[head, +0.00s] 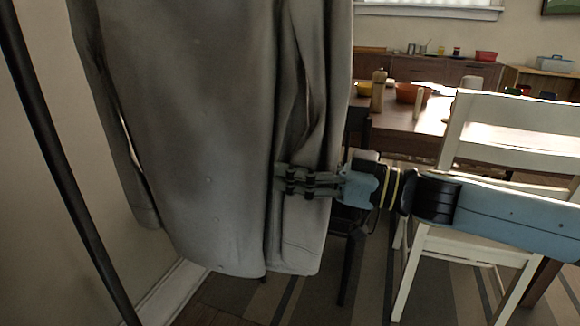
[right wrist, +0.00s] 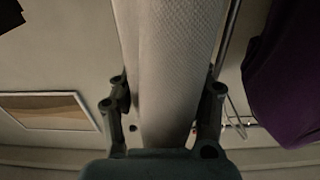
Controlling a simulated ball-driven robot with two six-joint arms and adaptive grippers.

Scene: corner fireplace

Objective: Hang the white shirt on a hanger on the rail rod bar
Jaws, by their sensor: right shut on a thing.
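The white shirt (head: 200,130), greyish in this light, hangs upright across the left and middle of the head view. Its top is cut off by the frame, so its hanger and collar are hidden there. My right gripper (head: 282,180) reaches in from the right and is at the shirt's right-hand side, low on the garment. In the right wrist view, pale fabric of the shirt (right wrist: 168,70) lies between the two fingers of my right gripper (right wrist: 165,100). A thin metal rod (right wrist: 229,40) shows beside the fabric; I cannot tell if it is the rail. My left gripper is not in view.
A dark slanted post (head: 62,165) stands left of the shirt. A white chair (head: 510,140) and a wooden table (head: 430,125) with bowls and bottles stand at the right. A purple cloth (right wrist: 288,80) hangs near my right gripper. Striped floor shows below.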

